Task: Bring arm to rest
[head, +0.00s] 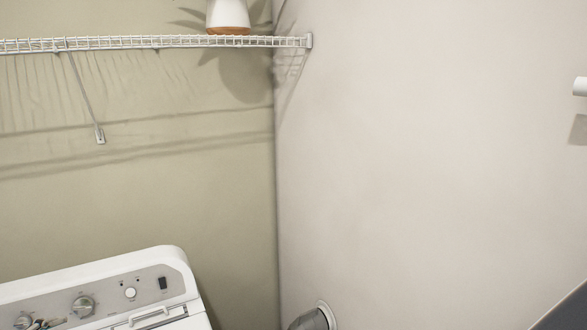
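No towel is visible. A white washer or dryer (165,262) stands at the bottom left, with a grey control panel and knobs (83,306).
A white wire shelf (160,42) runs along the back wall, holding a white pot with an orange-brown base (228,18). A grey duct-like piece (310,320) meets the right wall low down. A white fixture (580,87) juts in at right. A dark grey surface fills the bottom right corner.

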